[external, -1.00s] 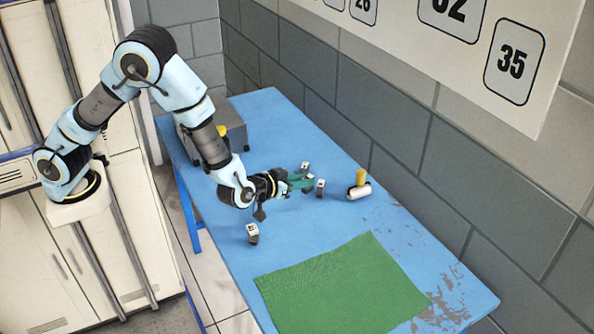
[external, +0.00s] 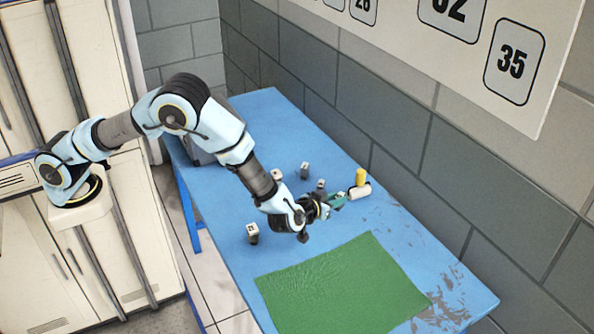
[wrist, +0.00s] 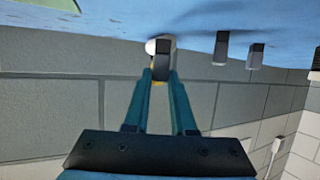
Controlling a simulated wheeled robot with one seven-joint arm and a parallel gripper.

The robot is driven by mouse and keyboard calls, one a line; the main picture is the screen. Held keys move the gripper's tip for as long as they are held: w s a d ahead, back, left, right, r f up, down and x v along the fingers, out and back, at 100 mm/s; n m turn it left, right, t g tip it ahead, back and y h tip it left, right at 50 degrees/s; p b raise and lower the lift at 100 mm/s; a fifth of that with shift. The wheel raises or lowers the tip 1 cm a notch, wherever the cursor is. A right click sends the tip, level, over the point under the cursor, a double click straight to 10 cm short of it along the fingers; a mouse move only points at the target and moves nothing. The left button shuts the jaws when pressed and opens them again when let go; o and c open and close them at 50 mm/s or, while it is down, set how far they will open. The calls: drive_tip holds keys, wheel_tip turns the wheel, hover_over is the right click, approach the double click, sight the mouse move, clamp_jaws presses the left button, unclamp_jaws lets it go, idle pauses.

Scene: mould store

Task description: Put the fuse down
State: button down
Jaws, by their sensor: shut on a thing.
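My gripper (external: 340,199) is low over the blue table, just left of a white roll. In the wrist view its two teal fingers (wrist: 160,76) are shut on the fuse (wrist: 162,62), a small dark grey block at the fingertips. In the external view the fuse is too small and covered to make out. I cannot tell whether it touches the table (external: 225,200).
A green mat (external: 340,285) lies clear in front.

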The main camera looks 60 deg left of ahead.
drive_tip(key=shift+f, duration=1.35)
drive_tip(key=shift+f, duration=0.1)
drive_tip(key=shift+f, duration=0.1)
drive_tip(key=c, duration=0.7)
unclamp_jaws()
drive_tip(key=shift+c, duration=0.2)
